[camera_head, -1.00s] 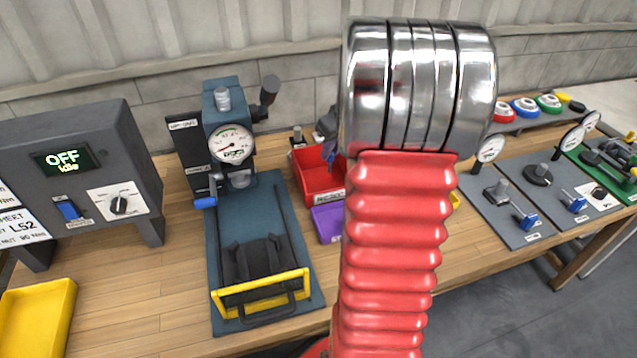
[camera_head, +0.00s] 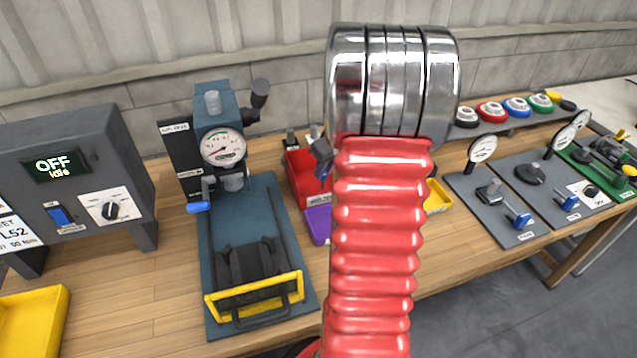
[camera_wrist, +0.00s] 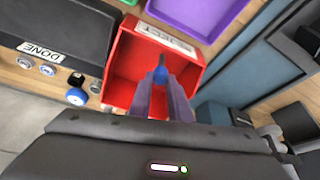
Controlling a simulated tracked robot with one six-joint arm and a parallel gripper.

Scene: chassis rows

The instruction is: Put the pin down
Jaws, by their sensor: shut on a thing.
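In the wrist view my gripper (camera_wrist: 162,90) points into the red tray labelled REJECT (camera_wrist: 122,80). Its fingers are shut on the pin (camera_wrist: 161,73), of which a small blue and grey end shows between the tips. The rest of the pin is hidden by the fingers. The tips appear over the inside of the tray; whether the pin touches the tray floor I cannot tell.
A purple tray (camera_wrist: 205,12) lies beside the red one. A dark DONE tray (camera_wrist: 75,25) and small round parts (camera_wrist: 47,70) are at the left in the wrist view. The blue press with a gauge (camera_head: 222,147) stands left of the red tray in the head view.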

